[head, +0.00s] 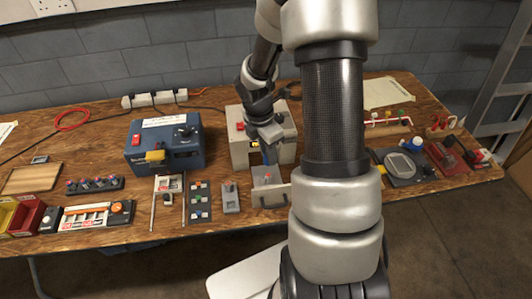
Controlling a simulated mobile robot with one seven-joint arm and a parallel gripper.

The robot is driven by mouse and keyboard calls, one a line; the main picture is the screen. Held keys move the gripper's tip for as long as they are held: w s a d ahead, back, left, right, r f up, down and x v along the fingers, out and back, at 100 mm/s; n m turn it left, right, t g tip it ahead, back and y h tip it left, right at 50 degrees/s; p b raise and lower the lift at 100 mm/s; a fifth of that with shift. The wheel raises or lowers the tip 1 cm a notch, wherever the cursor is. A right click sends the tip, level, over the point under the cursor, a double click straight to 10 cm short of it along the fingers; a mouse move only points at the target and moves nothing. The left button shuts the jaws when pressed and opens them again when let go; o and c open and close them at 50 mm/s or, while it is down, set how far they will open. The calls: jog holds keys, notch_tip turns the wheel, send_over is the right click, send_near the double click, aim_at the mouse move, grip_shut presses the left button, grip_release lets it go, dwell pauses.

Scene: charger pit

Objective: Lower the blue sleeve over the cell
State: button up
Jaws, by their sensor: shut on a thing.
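My gripper (268,140) is over the beige charger box (240,151) at the middle of the bench, pointing down. It is shut on the blue sleeve (266,155), of which only a narrow dark blue strip shows below the fingers. The cell cannot be made out; the sleeve, the gripper and the box front hide that spot. I cannot tell whether the sleeve is above the cell or around it.
A blue power unit (165,143) stands left of the box. A grey open-topped holder (270,190) and a small grey switch block (230,197) sit in front. A grey scale-like device (402,166) lies to the right. My arm covers the bench right of centre.

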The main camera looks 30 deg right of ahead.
jog(key=b, duration=0.4)
send_over(268, 175)
notch_tip(268, 175, down, 5)
jog(key=shift+r, duration=0.1)
jog(key=shift+f, duration=0.5)
jog(key=shift+f+b, duration=1.6)
jog(key=shift+f, duration=0.65)
jog(key=o, duration=1.1)
jog(key=shift+r+p, duration=3.45)
jog(key=shift+r, duration=0.1)
